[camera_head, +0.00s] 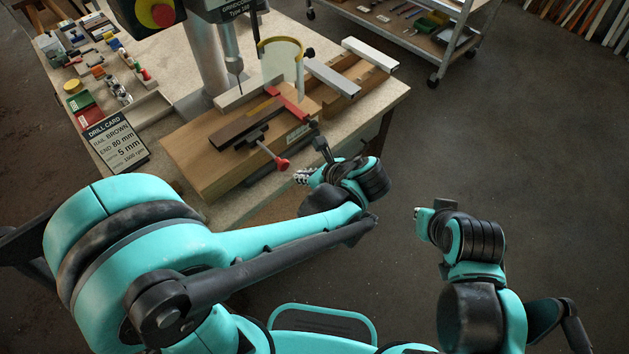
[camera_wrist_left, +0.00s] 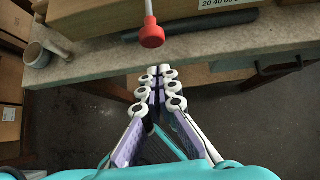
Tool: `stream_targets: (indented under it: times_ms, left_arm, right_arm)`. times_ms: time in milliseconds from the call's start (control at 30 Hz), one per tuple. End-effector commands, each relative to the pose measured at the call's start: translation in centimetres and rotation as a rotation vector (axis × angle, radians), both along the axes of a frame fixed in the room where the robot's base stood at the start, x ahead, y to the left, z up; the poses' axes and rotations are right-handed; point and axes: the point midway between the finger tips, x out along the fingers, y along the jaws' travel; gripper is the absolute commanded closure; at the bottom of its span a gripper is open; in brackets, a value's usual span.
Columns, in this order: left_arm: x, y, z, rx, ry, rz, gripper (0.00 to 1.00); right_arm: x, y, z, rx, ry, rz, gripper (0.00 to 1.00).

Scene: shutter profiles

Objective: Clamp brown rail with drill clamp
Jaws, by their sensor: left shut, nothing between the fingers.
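The brown rail (camera_head: 240,124) lies on the wooden block of the drill press table, under the drill bit. The drill clamp (camera_head: 262,143) sits at the rail's front side; its lever ends in a red knob (camera_head: 281,164) pointing toward me. I cannot tell whether the clamp presses on the rail. My left gripper (camera_head: 301,177) is shut and empty, just right of and below the knob, apart from it. In the left wrist view the red knob (camera_wrist_left: 151,34) is ahead of the shut fingertips (camera_wrist_left: 158,78). My right gripper (camera_head: 420,213) hangs over the floor, its fingers unclear.
The drill press (camera_head: 207,55) stands behind the rail. A red stop piece (camera_head: 288,104) and a clear guard (camera_head: 282,60) are near it. Pale profiles (camera_head: 332,78) lie at right. A drill card (camera_head: 116,140) and small parts are at left. The floor at right is clear.

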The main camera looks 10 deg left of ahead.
Motion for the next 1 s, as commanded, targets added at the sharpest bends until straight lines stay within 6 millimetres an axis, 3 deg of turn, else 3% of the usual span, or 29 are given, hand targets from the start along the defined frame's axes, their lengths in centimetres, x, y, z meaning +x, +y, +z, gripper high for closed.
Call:
stream_targets:
  times_ms: [200,700,1000]
  left_arm:
    - [1.4,2.2,0.1,0.0,0.0,0.003,1.0]
    - [2.0,2.9,0.2,0.0,-0.001,0.002,1.0]
    - [5.8,7.9,0.2,-0.001,0.001,0.007,1.0]
  right_arm:
    - [0.0,0.0,-0.5,0.0,0.0,0.0,1.0]
    - [0.0,0.0,-0.5,0.0,0.0,0.0,1.0]
    - [0.0,0.0,-0.6,0.0,0.0,0.0,1.0]
